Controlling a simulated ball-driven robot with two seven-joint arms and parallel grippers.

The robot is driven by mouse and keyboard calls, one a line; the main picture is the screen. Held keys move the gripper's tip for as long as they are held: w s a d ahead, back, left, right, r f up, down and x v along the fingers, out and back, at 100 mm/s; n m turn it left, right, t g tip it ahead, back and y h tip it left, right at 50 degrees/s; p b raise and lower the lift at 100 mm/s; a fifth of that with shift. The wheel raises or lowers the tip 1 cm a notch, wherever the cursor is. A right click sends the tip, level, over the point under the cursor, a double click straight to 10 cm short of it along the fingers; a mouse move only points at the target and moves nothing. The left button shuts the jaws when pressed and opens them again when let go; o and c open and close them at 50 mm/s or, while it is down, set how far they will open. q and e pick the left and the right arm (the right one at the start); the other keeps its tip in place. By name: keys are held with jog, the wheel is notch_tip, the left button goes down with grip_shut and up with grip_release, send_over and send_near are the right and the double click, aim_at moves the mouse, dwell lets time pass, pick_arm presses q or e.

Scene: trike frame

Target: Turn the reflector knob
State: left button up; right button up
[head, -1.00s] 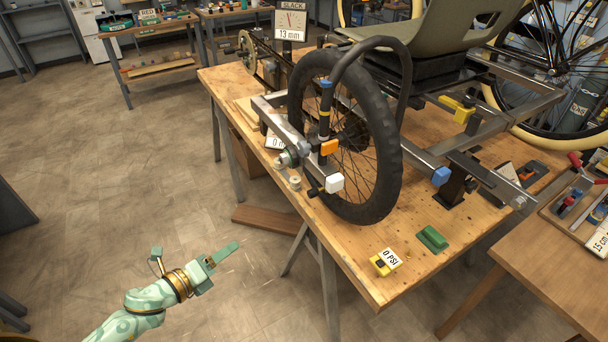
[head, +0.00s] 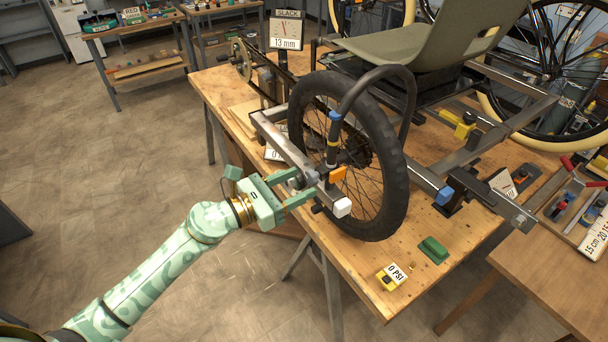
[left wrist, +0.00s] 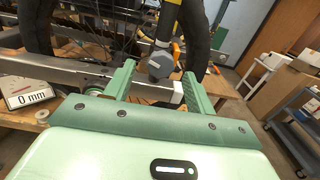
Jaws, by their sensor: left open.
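An orange reflector-like piece (head: 338,174) and a white block (head: 342,207) sit on the bracket beside the trike's front wheel (head: 385,185). In the left wrist view, a grey faceted knob-like part (left wrist: 159,66) shows between my fingers, with the orange piece (left wrist: 178,52) behind it and the white block (left wrist: 178,92) near the right finger. I cannot tell for sure which part is the reflector knob. My left gripper (head: 300,190) is open at the bracket, its fingers (left wrist: 158,80) apart; contact is unclear. It partly hides the bracket in the head view. My right gripper is not in view.
The wheel and steel frame rail (head: 285,142) stand close to the gripper. A yellow gauge marked 0 PSI (head: 390,278) and a green block (head: 433,249) lie on the wooden bench (head: 350,268). A 0 mm sign (left wrist: 28,92) is at left in the wrist view.

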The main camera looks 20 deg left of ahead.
pick_arm(q)
jog(key=shift+x, duration=1.05)
jog(key=shift+w+d, duration=0.15)
jog(key=shift+d, duration=0.05)
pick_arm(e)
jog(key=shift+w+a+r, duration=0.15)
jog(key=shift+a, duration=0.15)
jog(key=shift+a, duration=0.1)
pick_arm(q)
jog(key=c, duration=1)
jog(key=shift+o, duration=0.2)
